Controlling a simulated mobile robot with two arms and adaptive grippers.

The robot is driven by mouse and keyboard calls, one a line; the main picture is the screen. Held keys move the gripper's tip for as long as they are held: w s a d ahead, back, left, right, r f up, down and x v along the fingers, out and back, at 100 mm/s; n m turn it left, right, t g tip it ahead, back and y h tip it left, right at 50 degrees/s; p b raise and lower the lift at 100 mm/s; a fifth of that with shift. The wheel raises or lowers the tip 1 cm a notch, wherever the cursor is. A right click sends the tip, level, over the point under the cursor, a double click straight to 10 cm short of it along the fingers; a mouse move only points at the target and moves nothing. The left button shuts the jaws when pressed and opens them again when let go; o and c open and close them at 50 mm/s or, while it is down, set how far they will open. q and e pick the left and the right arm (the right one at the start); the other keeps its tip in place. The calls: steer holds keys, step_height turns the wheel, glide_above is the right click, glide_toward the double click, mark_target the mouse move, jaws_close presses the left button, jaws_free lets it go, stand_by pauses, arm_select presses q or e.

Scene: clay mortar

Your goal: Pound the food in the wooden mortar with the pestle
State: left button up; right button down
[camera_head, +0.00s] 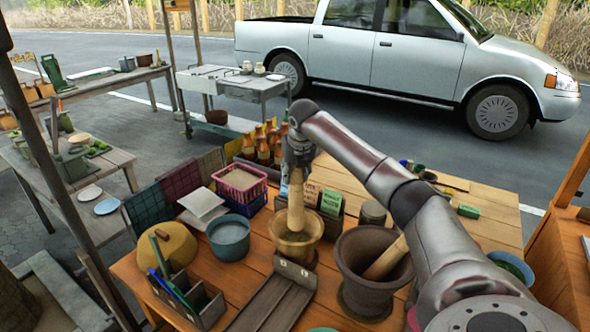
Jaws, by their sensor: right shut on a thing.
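My right gripper (298,163) is shut on the upper end of a light wooden pestle (296,198). The pestle stands nearly upright, with its lower end inside the wooden mortar (297,257). The mortar is a tan wooden bowl on the wooden table, directly below the gripper. Its inside shows only in part, and I cannot tell the food or whether the pestle tip touches it. My left gripper is not in view.
A larger dark clay mortar (364,291) with its own pestle (386,258) stands close on the right. A blue-grey bucket (228,240), pink basket (240,187) and bottles (265,150) crowd the left and back. The wooden table (490,225) has bare room at the right.

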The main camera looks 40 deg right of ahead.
mark_target(295, 183)
arm_select(q)
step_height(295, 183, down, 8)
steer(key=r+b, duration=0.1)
steer(key=b, duration=0.6)
arm_select(e)
step_height(295, 183, down, 9)
steer(key=shift+f, duration=0.2)
step_height(295, 183, up, 4)
steer(key=p, duration=0.4)
steer(key=shift+r, duration=0.2)
steer(key=shift+r+p, duration=0.4)
steer(key=shift+r, duration=0.1)
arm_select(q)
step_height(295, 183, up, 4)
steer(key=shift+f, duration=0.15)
arm_select(e)
steer(key=shift+f, duration=0.1)
step_height(295, 183, down, 6)
steer(key=b, duration=0.3)
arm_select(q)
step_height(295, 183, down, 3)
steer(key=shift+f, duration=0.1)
arm_select(e)
steer(key=shift+r, duration=0.25)
steer(key=shift+f, duration=0.1)
